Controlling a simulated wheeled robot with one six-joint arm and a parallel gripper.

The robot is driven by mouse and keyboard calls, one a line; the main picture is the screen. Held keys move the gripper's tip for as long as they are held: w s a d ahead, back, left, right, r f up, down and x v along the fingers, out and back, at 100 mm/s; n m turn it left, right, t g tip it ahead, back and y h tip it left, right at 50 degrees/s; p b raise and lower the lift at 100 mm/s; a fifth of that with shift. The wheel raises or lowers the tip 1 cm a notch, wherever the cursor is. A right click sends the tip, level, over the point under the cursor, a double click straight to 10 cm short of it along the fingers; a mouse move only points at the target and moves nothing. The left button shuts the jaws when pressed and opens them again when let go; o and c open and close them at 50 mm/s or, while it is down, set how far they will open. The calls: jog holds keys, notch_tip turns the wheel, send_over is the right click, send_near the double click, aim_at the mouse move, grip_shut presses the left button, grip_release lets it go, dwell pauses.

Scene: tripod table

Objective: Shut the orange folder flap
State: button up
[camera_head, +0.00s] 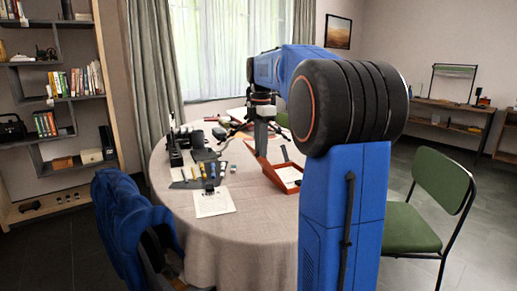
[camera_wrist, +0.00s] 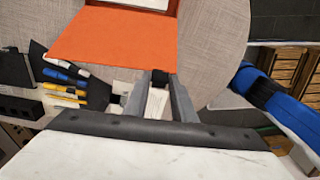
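The orange folder (camera_head: 284,187) lies on the round table, with white paper inside its raised rim. Its orange flap (camera_wrist: 115,38) fills the upper middle of the wrist view, spread open away from the white paper. In the head view my gripper (camera_head: 261,148) points down beside the folder's left side, partly covering the flap.
The table (camera_head: 255,225) has a light cloth. A printed sheet (camera_head: 213,202) and a dark tool roll (camera_wrist: 62,80) with blue and yellow tools lie to the left.

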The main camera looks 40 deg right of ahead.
jog(key=shift+s+d+r, duration=0.1)
jog(key=shift+d+r, duration=0.25)
jog(key=shift+d, duration=0.2)
jog(key=shift+s+d+r, duration=0.15)
jog(key=shift+d+r, duration=0.15)
jog(key=shift+d, duration=0.35)
jog(key=shift+s+d+r, duration=0.1)
jog(key=shift+d+r, duration=0.2)
jog(key=shift+d, duration=0.35)
jog(key=d, duration=0.2)
jog(key=shift+s+d+r, duration=0.3)
jog(key=shift+d+r, duration=0.1)
jog(key=shift+s+d+r, duration=0.1)
jog(key=shift+s+d, duration=0.05)
jog(key=shift+d, duration=0.55)
jog(key=shift+s+d+r, duration=0.1)
jog(key=shift+s+d, duration=0.05)
jog(key=shift+d, duration=0.55)
jog(key=shift+d, duration=0.1)
